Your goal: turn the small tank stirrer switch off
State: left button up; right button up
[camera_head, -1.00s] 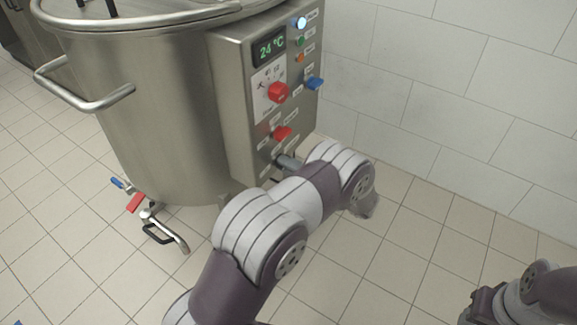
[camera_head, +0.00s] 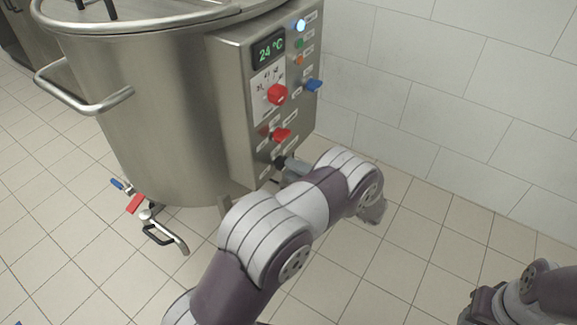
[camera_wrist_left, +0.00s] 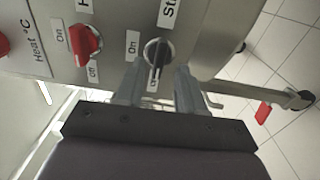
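The stirrer switch is a dark knob on the steel control box, seen in the left wrist view (camera_wrist_left: 158,52) beside a partly cut-off label starting "St". An "On" label sits to its left, and another label, partly hidden, lies below it between my fingers. The knob's handle lies roughly along the fingers, towards that lower label. My left gripper (camera_wrist_left: 159,86) is open, with one finger on each side of the knob's lower end; contact is unclear. In the head view the knob (camera_head: 279,162) shows low on the box, beside my left gripper (camera_head: 292,165). My right gripper is not visible.
The control box holds a red heat switch (camera_head: 282,134), a red dial (camera_head: 277,94), a blue switch (camera_head: 313,85) and a 24 °C display (camera_head: 268,49). The steel tank (camera_head: 165,115) stands left, with a drain valve (camera_head: 160,225) below. The tiled wall is right; floor there is clear.

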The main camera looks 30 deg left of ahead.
pick_arm(q)
jog(key=d+p, duration=0.1)
jog(key=d, duration=0.9)
jog(key=shift+s+d+p, duration=0.15)
jog(key=shift+s+p, duration=0.15)
jog(key=shift+s, duration=0.15)
